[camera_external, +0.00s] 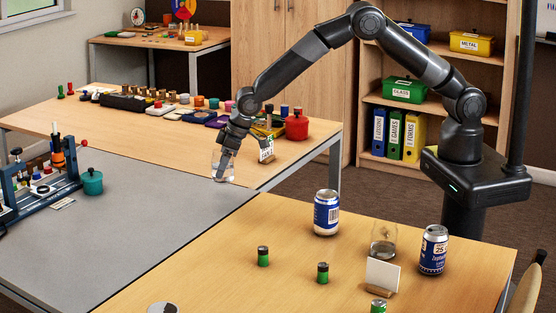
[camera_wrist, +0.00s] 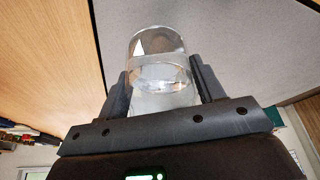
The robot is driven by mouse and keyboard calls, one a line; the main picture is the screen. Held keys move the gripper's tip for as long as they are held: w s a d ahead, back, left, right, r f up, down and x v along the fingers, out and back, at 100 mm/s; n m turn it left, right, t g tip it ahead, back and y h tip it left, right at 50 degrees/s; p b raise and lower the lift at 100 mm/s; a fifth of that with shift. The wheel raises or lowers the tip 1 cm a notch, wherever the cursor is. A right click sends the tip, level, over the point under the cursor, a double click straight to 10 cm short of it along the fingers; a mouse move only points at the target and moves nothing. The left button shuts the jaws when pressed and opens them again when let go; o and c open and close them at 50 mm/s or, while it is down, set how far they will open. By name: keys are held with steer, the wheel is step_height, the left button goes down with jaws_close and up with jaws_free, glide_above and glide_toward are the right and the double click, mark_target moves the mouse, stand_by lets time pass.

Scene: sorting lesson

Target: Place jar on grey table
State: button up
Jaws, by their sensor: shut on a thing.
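A clear glass jar (camera_external: 222,166) is between the fingers of my gripper (camera_external: 224,158) in the external view. My gripper is shut on it. In the wrist view the jar (camera_wrist: 162,62) stands out between the two dark fingers of my gripper (camera_wrist: 163,85). The jar is at the far right part of the grey table (camera_external: 140,215), close to its border with the wooden table behind. I cannot tell whether its bottom touches the grey surface. The grey table top also fills the upper middle of the wrist view (camera_wrist: 230,40).
A blue-framed rack (camera_external: 45,190) and a teal pot (camera_external: 92,182) stand at the grey table's left. The front wooden table (camera_external: 220,280) bears cans (camera_external: 326,212), a second glass (camera_external: 384,238), green batteries (camera_external: 263,256) and a white card (camera_external: 382,274). The grey table's middle is clear.

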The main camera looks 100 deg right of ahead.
mark_target(223, 178)
steer(key=shift+w+a+f, duration=0.1)
steer(key=shift+a, duration=0.05)
steer(key=shift+f, duration=2)
steer(key=o, duration=1.2)
steer(key=shift+f, duration=0.1)
